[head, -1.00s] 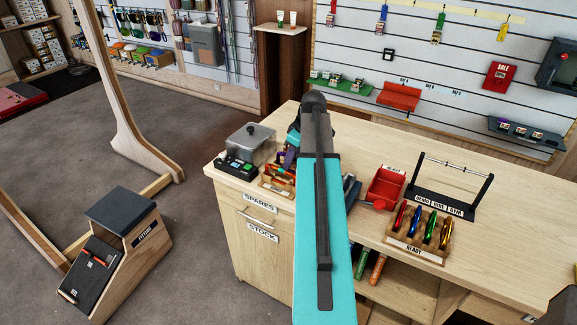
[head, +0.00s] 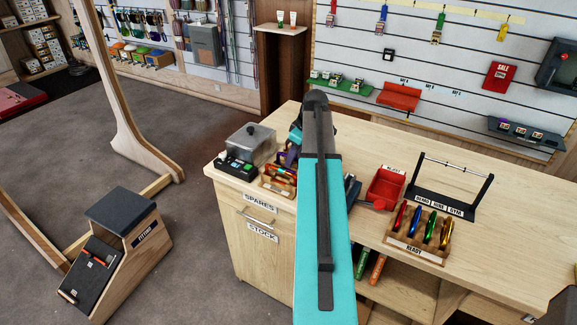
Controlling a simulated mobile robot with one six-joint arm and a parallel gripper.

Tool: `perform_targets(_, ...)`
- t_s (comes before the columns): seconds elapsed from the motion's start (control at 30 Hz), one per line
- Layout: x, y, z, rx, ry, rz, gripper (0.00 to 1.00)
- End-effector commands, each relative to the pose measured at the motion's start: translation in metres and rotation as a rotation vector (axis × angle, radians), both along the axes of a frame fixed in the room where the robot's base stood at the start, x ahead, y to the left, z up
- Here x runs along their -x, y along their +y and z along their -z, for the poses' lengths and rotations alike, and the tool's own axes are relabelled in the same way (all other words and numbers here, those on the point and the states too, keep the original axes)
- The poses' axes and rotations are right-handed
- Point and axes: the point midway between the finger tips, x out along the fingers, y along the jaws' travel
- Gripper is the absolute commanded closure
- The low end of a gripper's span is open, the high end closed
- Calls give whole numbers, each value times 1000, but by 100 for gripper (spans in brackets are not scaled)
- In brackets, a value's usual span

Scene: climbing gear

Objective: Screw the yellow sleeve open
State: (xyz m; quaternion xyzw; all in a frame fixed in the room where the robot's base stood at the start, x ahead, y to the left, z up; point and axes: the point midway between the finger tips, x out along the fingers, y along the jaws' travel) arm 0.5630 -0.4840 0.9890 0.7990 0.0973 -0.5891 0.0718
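I cannot make out a yellow sleeve in the head view. My arm covers the middle of the counter and may hide it. My gripper (head: 287,158) shows only in part, left of my arm, low over the small wooden tray (head: 273,185) by the SPARES label. Its fingertips are too small and covered to read. The tray holds orange-red pieces that look like carabiners. A wooden rack (head: 413,250) labelled READY holds several carabiners, among them a red one (head: 400,216), a blue one (head: 415,221) and a green one (head: 430,229).
A grey lidded box (head: 250,143) and a black button box (head: 236,168) stand left of the tray. A red bin (head: 386,187) and a black stand with a bar (head: 445,203) stand right of my arm. The counter's right part (head: 510,245) is clear.

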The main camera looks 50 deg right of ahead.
Motion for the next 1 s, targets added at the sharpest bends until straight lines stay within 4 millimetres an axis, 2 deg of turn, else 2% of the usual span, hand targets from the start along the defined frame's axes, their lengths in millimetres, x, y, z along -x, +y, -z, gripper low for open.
perform_targets(0.37, -1, -2, -2, 1, 0, 0, 66)
perform_targets(1.0, -1, -3, -17, 2, 0, 1, 66)
